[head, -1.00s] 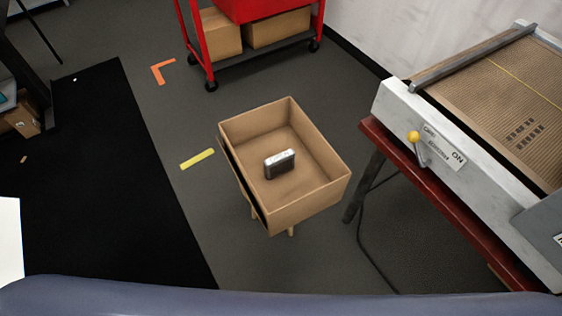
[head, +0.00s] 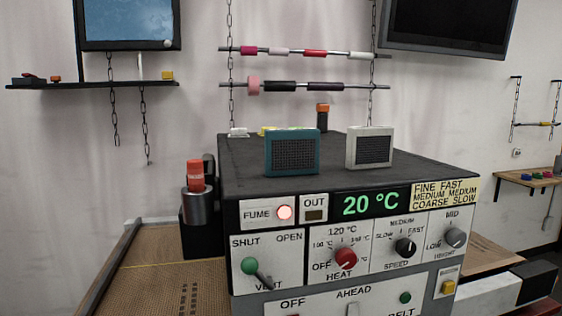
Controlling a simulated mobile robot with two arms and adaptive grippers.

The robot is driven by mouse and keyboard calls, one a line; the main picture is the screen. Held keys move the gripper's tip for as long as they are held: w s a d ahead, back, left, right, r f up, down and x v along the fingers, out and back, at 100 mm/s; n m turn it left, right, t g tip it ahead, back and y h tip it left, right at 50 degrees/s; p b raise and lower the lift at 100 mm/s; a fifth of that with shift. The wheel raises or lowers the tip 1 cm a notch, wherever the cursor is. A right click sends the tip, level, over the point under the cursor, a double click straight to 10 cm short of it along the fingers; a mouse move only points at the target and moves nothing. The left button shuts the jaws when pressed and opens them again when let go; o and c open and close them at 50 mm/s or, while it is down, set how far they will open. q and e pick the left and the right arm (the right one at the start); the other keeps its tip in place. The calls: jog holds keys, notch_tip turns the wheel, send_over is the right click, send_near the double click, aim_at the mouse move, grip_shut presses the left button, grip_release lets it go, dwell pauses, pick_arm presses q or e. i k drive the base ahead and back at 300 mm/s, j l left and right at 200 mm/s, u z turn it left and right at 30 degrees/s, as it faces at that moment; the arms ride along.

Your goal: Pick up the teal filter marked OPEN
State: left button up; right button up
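A teal filter (head: 270,153) with a dark mesh face stands upright on the black top of the machine (head: 240,175), near its front edge. I cannot read any OPEN mark on it. A second filter, cream-white (head: 351,148) with a dark mesh face, stands upright to its right, apart from it. Neither of my grippers is in view.
The machine's front has a green vent lever (head: 250,266), a red heat knob (head: 345,259) and a 20 °C display (head: 370,204). An orange-capped cylinder (head: 196,177) stands at its left. A cardboard-coloured belt (head: 170,285) runs out left. Rods (head: 350,87) hang behind.

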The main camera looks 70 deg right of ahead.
aim_at(289, 152)
jog(key=z, duration=2.2)
